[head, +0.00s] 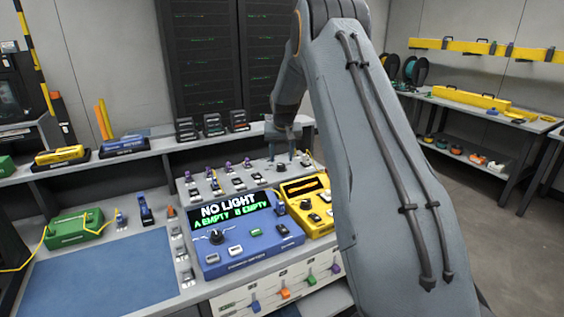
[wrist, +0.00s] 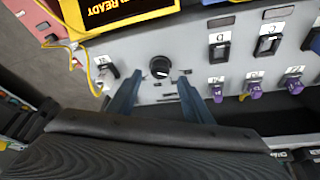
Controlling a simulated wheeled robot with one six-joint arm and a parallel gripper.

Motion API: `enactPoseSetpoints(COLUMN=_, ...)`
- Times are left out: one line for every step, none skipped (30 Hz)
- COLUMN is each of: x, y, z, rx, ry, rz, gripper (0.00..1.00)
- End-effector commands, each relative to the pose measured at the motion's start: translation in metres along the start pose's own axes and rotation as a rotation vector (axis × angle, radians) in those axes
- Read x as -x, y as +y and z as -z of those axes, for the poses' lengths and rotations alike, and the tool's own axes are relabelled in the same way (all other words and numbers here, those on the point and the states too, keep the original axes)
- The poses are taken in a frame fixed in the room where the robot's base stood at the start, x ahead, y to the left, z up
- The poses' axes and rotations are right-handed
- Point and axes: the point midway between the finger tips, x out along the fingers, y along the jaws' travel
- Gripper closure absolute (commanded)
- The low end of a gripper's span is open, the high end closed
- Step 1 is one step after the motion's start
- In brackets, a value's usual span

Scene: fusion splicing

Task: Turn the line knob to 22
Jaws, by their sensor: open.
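A round black knob (wrist: 160,67) with a pale mark stands on the grey panel (wrist: 192,55). I take it for the line knob; its label and dial numbers are too small to read. In the head view the knob (head: 281,168) shows just below my gripper. My gripper (head: 291,158) is open over the panel, pointing down. Whether the fingertips are down at the knob's height I cannot tell.
A blue device (head: 247,243) reading "NO LIGHT" and a yellow device (head: 309,203) stand in front of the panel. Several numbered sockets and purple plugs (wrist: 252,90) line the panel beside the knob. A yellow cable (wrist: 82,50) runs near the fingers.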

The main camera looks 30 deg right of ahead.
Motion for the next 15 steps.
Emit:
enactPoseSetpoints(x=-0.007, y=0.000, z=0.000, rx=0.000, ry=-0.001, rz=0.000, gripper=0.54)
enactPoseSetpoints(x=-0.011, y=0.000, z=0.000, rx=0.000, ry=-0.001, rz=0.000, gripper=0.54)
enactPoseSetpoints(x=-0.017, y=0.001, z=-0.001, rx=0.000, ry=-0.002, rz=0.000, gripper=0.54)
enactPoseSetpoints(x=-0.020, y=0.001, z=-0.001, rx=0.000, ry=-0.001, rz=0.000, gripper=0.54)
enactPoseSetpoints(x=-0.023, y=0.001, z=0.000, rx=-0.001, ry=-0.001, rz=-0.001, gripper=0.54)
enactPoseSetpoints(x=-0.028, y=0.002, z=0.000, rx=-0.001, ry=-0.001, rz=-0.001, gripper=0.54)
enactPoseSetpoints(x=-0.030, y=0.002, z=0.000, rx=-0.001, ry=-0.001, rz=-0.001, gripper=0.54)
enactPoseSetpoints(x=-0.032, y=0.002, z=0.000, rx=-0.002, ry=0.000, rz=-0.001, gripper=0.54)
enactPoseSetpoints(x=-0.035, y=0.002, z=0.000, rx=-0.002, ry=0.000, rz=-0.001, gripper=0.54)
enactPoseSetpoints(x=-0.037, y=0.003, z=0.000, rx=-0.002, ry=0.000, rz=-0.001, gripper=0.54)
enactPoseSetpoints(x=-0.038, y=0.003, z=0.000, rx=-0.003, ry=0.000, rz=-0.001, gripper=0.54)
enactPoseSetpoints(x=-0.040, y=0.003, z=0.000, rx=-0.003, ry=0.001, rz=-0.001, gripper=0.54)
enactPoseSetpoints(x=-0.040, y=0.003, z=0.001, rx=-0.003, ry=0.002, rz=-0.001, gripper=0.54)
enactPoseSetpoints(x=-0.041, y=0.003, z=0.001, rx=-0.003, ry=0.002, rz=-0.001, gripper=0.54)
enactPoseSetpoints(x=-0.041, y=0.003, z=0.001, rx=-0.003, ry=0.002, rz=-0.001, gripper=0.54)
